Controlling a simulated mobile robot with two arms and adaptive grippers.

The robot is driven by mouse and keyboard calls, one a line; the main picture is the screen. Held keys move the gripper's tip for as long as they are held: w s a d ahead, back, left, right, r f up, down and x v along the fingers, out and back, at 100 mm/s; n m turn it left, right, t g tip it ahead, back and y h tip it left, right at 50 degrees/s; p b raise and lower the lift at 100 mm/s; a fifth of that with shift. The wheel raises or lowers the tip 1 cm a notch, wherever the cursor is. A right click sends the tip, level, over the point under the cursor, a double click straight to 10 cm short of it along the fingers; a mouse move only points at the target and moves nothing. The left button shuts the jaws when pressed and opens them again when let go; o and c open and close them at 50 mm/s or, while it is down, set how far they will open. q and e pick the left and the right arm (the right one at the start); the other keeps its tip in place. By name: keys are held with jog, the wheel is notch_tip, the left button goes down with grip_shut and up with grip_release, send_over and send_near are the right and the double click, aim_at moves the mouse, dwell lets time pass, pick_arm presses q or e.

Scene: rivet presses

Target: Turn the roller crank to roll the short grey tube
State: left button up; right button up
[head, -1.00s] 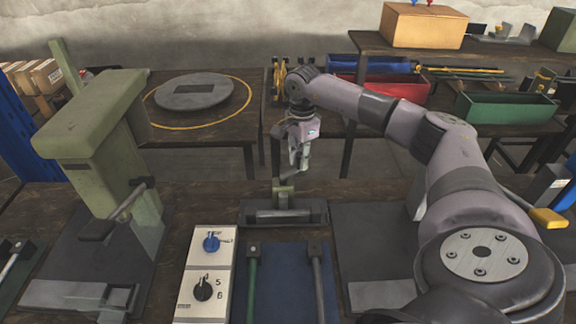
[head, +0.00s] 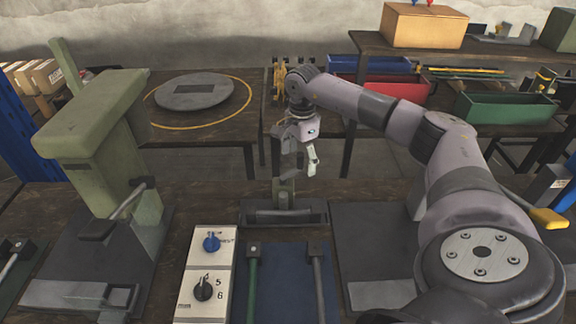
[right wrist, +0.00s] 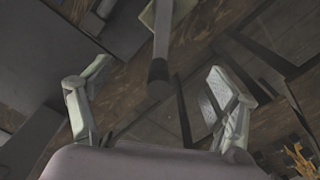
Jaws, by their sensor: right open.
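The small roller stand (head: 284,214) with its green post (head: 284,190) sits at the back edge of the near bench, in the middle of the head view. My right gripper (head: 299,163) is open just above the post, fingers spread. In the right wrist view, a rod with a dark grip, seemingly the crank handle (right wrist: 158,70), reaches between the two open fingers (right wrist: 158,100). I see no finger closed on it. I cannot make out the short grey tube for certain. My left gripper is not in view.
A green press (head: 95,130) stands to the left. A white control box (head: 207,265) with a blue knob and a black dial is in front. A blue mat (head: 284,280) carries a green rod and a grey rod. Behind are a turntable (head: 190,92) and coloured bins.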

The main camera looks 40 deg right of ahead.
notch_tip(320, 180, up, 7)
jog(key=p, duration=0.5)
jog(key=shift+p, duration=0.3)
dwell(0.5)
